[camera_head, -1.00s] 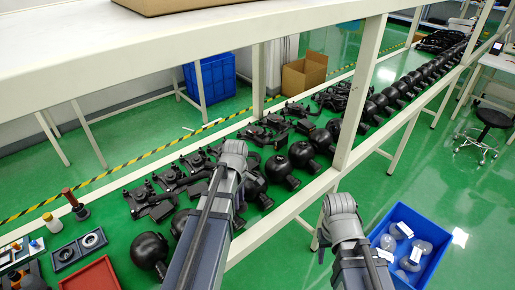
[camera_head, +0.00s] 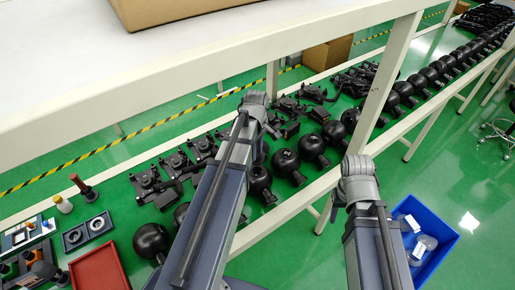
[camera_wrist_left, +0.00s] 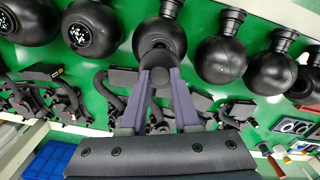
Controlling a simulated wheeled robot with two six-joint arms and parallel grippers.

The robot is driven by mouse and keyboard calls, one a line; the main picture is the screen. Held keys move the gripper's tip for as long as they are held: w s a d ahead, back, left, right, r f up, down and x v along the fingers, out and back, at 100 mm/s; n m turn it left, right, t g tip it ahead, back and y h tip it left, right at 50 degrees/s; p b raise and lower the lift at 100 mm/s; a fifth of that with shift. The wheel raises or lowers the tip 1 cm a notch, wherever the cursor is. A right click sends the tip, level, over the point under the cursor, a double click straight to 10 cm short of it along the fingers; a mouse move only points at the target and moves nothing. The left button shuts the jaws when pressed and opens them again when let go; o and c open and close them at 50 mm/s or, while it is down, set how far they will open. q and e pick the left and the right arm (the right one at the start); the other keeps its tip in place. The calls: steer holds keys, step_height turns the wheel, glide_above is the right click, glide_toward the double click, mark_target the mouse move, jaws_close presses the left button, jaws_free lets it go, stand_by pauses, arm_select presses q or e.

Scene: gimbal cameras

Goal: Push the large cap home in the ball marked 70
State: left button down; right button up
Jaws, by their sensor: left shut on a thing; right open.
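In the left wrist view, my left gripper (camera_wrist_left: 160,76) is shut on a dark, rounded piece (camera_wrist_left: 158,62) that looks like the large cap. The piece lies in front of a black ball (camera_wrist_left: 161,31); I cannot tell whether it touches or sits in it. Two neighbouring black balls (camera_wrist_left: 89,30) at the upper left carry white markings too small to read. No number 70 is legible. In the head view my left arm hides its gripper. My right arm shows only as a bent grey joint and link; its gripper is out of sight.
A row of black balls (camera_head: 285,161) runs along the green bench beside several black bracket parts (camera_head: 146,184). A red tray (camera_head: 99,270) and a dark two-ring holder (camera_head: 87,232) are at the lower left. A white shelf (camera_head: 200,60) hangs above. A blue bin (camera_head: 440,243) stands at right.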

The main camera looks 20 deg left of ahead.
arm_select(q)
steer(key=shift+w+f, duration=0.1)
steer(key=shift+f, duration=0.05)
step_height(320, 180, down, 6)
steer(key=b, duration=0.6)
steer(key=shift+r, duration=0.2)
steer(key=shift+f+b, duration=0.75)
steer(key=shift+f, duration=0.05)
stand_by(1.1)
steer(key=c, duration=0.6)
jaws_free()
steer(key=shift+o, duration=0.2)
steer(key=shift+r, duration=0.15)
step_height(320, 180, up, 8)
steer(key=p, duration=0.8)
steer(key=shift+f, duration=0.2)
